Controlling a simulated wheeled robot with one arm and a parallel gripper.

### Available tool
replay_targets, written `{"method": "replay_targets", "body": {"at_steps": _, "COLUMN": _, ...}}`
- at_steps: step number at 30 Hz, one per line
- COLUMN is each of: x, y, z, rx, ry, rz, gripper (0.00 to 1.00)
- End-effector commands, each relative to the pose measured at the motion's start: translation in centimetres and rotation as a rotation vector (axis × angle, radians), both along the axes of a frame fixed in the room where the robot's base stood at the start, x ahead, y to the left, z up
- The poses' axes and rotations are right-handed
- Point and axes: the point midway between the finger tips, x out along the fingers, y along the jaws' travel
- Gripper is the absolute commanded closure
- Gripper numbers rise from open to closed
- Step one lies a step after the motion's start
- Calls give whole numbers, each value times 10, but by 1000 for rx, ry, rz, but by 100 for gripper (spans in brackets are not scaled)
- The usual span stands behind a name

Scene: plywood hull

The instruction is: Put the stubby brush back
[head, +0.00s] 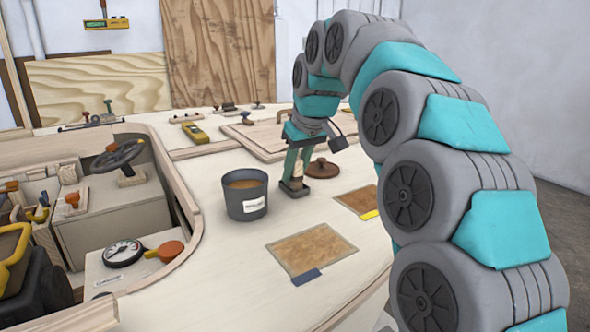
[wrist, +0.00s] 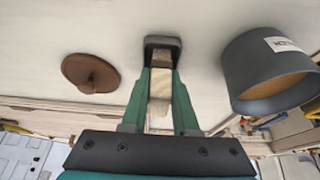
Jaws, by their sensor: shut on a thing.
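My gripper (head: 296,172) points down over the pale deck and is shut on a pale, tan-coloured piece, which looks like the stubby brush (wrist: 160,85). In the wrist view my gripper (wrist: 161,60) has its green fingers on both sides of this piece. A dark block shows at the fingertips, close to the deck; I cannot tell whether it touches. The brush's bristles are not clear. A dark grey pot (head: 246,196) with a white label and tan contents stands left of my gripper; in the wrist view the pot (wrist: 268,75) is at the right.
A round brown lid with a knob (head: 321,168) lies just right of my gripper. Two tan patches, one with a blue strip (head: 312,248) and one with a yellow strip (head: 357,201), lie nearer. A recess with a steering wheel (head: 117,157) and gauge (head: 123,253) is at left.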

Motion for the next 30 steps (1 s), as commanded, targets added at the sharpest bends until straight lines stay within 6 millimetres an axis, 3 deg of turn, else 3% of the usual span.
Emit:
{"method": "replay_targets", "body": {"at_steps": 11, "x": 0, "y": 0, "z": -3, "rx": 0, "ry": -2, "rz": 0, "gripper": 100}}
{"method": "replay_targets", "body": {"at_steps": 12, "x": 0, "y": 0, "z": -4, "rx": 0, "ry": -2, "rz": 0, "gripper": 71}}
{"method": "replay_targets", "body": {"at_steps": 19, "x": 0, "y": 0, "z": -3, "rx": 0, "ry": -2, "rz": 0, "gripper": 45}}
{"method": "replay_targets", "body": {"at_steps": 30, "x": 0, "y": 0, "z": 1, "rx": 1, "ry": -3, "rz": 0, "gripper": 42}}
